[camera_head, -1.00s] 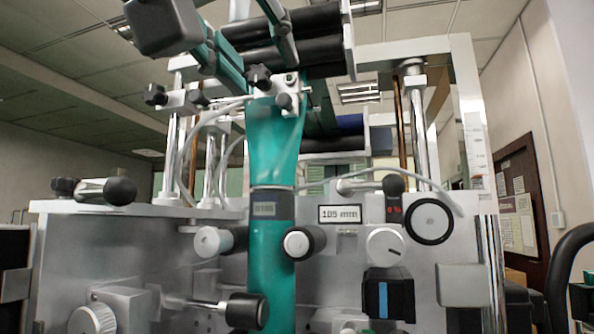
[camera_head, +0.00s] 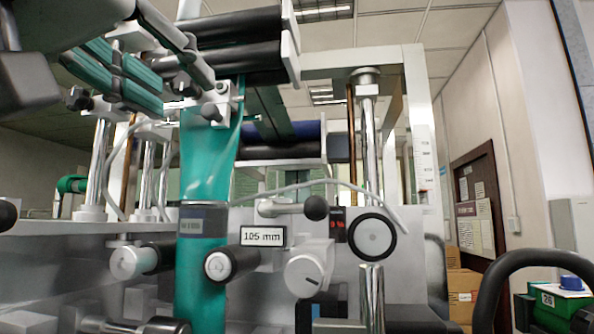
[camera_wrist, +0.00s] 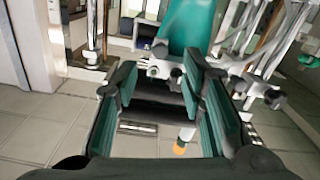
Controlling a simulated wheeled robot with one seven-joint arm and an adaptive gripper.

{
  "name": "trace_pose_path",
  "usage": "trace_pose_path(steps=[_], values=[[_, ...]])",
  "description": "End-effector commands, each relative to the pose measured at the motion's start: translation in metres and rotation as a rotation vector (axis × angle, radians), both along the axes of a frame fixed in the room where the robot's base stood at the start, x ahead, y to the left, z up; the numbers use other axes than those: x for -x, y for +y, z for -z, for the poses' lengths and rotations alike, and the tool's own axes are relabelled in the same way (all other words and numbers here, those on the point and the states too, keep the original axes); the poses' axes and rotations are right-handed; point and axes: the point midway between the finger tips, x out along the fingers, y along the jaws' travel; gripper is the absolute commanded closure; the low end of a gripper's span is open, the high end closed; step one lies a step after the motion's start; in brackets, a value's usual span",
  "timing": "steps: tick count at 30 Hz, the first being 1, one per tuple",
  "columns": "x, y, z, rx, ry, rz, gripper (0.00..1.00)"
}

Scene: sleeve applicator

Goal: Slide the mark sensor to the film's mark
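The teal film (camera_head: 204,165) hangs down the front of the machine, with a dark printed band (camera_head: 203,220) low on it. A white block with dark knobs (camera_head: 215,104) sits at the film higher up; it appears to be the mark sensor, though I cannot be certain. In the wrist view, the film (camera_wrist: 190,25) and knobbed blocks (camera_wrist: 160,65) lie beyond the fingertips. My gripper (camera_head: 182,90) is at upper left, just left of the block. Contact with the block cannot be told.
Dark rollers (camera_head: 230,45) lie above and behind my fingers. Chrome posts (camera_head: 367,140), a ball-ended lever (camera_head: 316,208), a loose cable and several knobs surround the film. A "105 mm" plate (camera_head: 263,236) and a small red-lit unit (camera_head: 337,224) are right of it.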

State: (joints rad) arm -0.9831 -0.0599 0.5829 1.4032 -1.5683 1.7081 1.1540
Motion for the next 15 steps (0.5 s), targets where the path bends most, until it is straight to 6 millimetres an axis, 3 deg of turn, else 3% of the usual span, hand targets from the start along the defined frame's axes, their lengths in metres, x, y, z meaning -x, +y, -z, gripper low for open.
trace_pose_path(steps=[9, 15], values=[[-0.060, -0.010, 0.000, -0.001, 0.000, 0.002, 0.63], [-0.083, -0.012, 0.000, -0.001, 0.002, 0.001, 0.63]])
